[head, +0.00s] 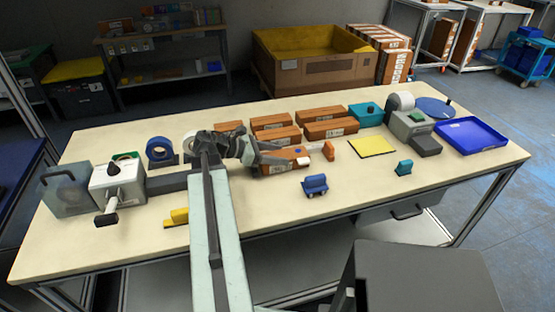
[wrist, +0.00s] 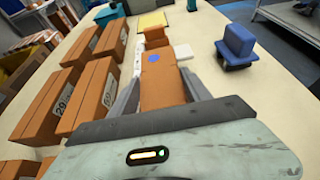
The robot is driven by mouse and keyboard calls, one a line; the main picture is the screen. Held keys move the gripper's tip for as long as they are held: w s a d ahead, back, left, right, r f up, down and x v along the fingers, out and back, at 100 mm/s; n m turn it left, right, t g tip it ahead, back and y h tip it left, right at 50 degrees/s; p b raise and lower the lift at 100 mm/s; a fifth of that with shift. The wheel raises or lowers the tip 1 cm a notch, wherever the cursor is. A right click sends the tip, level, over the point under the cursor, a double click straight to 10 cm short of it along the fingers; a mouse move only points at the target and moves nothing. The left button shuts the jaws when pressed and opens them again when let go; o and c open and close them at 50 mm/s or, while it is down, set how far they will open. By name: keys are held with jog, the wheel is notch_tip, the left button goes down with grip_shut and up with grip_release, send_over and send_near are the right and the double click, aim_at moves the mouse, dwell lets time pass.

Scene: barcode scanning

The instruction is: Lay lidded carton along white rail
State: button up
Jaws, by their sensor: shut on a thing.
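My gripper (wrist: 160,84) is shut on an orange-brown carton (wrist: 165,88) with a blue dot on its top, one grey finger on each long side. In the head view the carton (head: 286,166) is partly hidden by my gripper (head: 268,153). It is low over the table or on it; I cannot tell which. A narrow white strip (wrist: 138,58), perhaps the white rail, runs along the carton's left side in the wrist view. I cannot tell whether they touch. A small white block (wrist: 183,52) is to the carton's right.
Several brown cartons (wrist: 92,94) lie in rows at left in the wrist view. A blue stamp-like object (head: 315,184) stands right of my gripper. A yellow sheet (head: 372,146) and blue tray (head: 471,135) lie farther right.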

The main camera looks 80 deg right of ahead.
jog(key=o, duration=1.7)
jog(key=shift+c, duration=0.2)
jog(key=shift+r, duration=0.25)
jog(key=p+v, duration=0.4)
jog(key=v, duration=0.8)
jog(key=shift+f+p, duration=0.2)
jog(key=shift+p, duration=0.1)
